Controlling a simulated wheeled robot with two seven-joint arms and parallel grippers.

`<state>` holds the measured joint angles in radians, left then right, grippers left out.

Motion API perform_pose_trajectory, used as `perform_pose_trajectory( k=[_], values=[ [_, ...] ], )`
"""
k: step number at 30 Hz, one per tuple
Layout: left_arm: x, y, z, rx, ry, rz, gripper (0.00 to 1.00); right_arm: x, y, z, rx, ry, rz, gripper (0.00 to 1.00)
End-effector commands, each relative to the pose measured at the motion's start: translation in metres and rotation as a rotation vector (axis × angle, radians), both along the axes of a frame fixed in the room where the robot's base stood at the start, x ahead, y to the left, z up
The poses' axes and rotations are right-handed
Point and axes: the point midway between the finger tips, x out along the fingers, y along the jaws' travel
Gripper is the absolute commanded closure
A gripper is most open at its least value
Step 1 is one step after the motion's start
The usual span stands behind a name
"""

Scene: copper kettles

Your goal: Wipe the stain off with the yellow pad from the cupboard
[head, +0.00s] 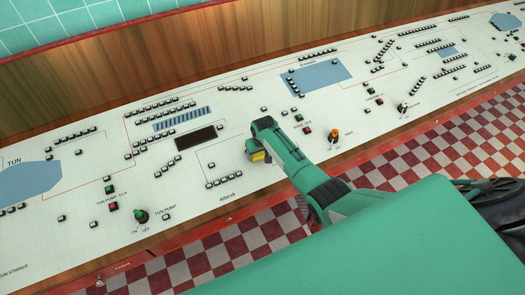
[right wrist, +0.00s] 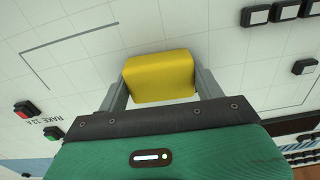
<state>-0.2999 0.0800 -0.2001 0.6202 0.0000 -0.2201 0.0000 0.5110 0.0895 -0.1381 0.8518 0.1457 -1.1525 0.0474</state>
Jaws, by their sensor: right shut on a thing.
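The yellow pad (right wrist: 160,76) is between the two fingers of my right gripper (right wrist: 161,88), which is shut on it. I cannot tell whether the pad touches the panel. No stain can be made out in either view; the arm and pad hide part of the panel. My left gripper is not in view.
The panel carries many small black buttons, red and green buttons (head: 113,206), a green-knobbed switch (head: 141,215) and an orange-topped switch (head: 334,135). A wooden backboard (head: 200,50) rises behind it. Red, white and dark checkered floor (head: 215,258) lies in front.

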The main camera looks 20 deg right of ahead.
Motion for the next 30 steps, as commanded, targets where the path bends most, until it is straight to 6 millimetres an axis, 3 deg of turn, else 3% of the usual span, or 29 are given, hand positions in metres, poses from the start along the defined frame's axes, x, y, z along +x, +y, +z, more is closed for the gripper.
perform_pose_trajectory(
  k=[12,20,30],
  values=[
    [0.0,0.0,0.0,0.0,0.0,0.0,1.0,-0.001,0.037,-0.004,0.004,0.002,0.002,0.51],
    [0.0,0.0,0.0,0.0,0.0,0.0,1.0,-0.003,0.046,-0.004,0.004,0.003,0.003,0.51],
    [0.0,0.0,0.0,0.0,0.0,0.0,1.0,-0.004,0.076,-0.003,0.004,0.004,0.004,0.51]
  ],
)
